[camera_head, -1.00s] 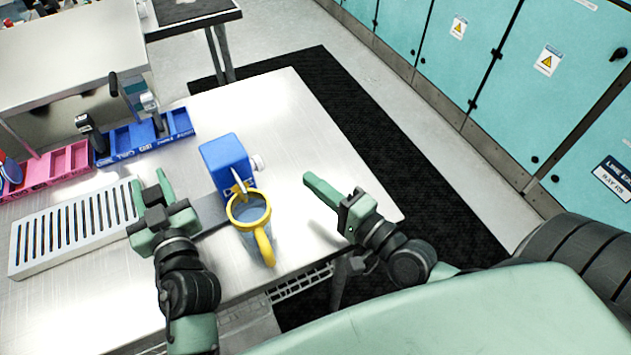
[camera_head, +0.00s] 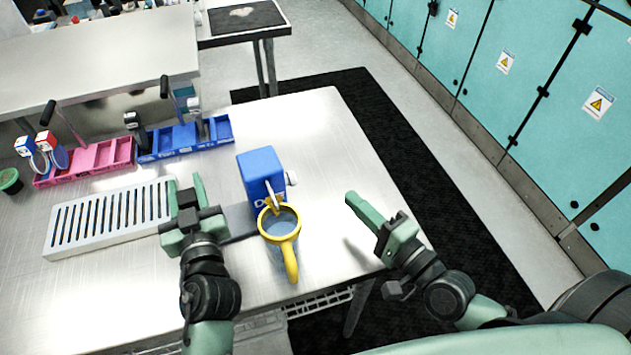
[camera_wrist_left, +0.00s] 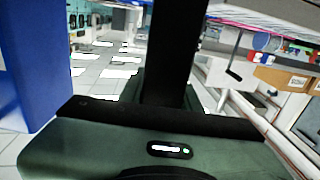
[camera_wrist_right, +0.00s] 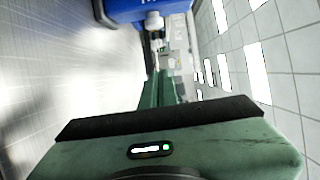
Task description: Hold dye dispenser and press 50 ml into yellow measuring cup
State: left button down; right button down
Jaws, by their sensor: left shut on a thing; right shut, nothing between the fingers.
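The blue dye dispenser (camera_head: 260,170) stands on the steel table, with a white knob (camera_head: 291,178) on its right side and a grey plate (camera_head: 238,220) reaching left. The yellow measuring cup (camera_head: 292,262) sits under its spout, handle toward me. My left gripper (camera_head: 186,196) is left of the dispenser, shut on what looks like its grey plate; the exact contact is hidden. The dispenser's blue side shows in the left wrist view (camera_wrist_left: 28,65). My right gripper (camera_head: 354,200) is shut and empty, right of the knob and apart from it. The right wrist view shows the knob (camera_wrist_right: 153,20) ahead of its fingers.
A white slotted rack (camera_head: 110,215) lies left of my left gripper. Blue bins (camera_head: 185,138) and pink bins (camera_head: 100,158) stand behind it, with a green cup (camera_head: 10,181) at the far left.

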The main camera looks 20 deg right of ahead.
aim_at(292, 178)
jog(key=shift+w, duration=0.1)
jog(key=x, duration=1)
jog(key=shift+w+a, duration=0.1)
jog(key=shift+a, duration=1.15)
jog(key=shift+s+a, duration=0.35)
jog(key=shift+a, duration=0.45)
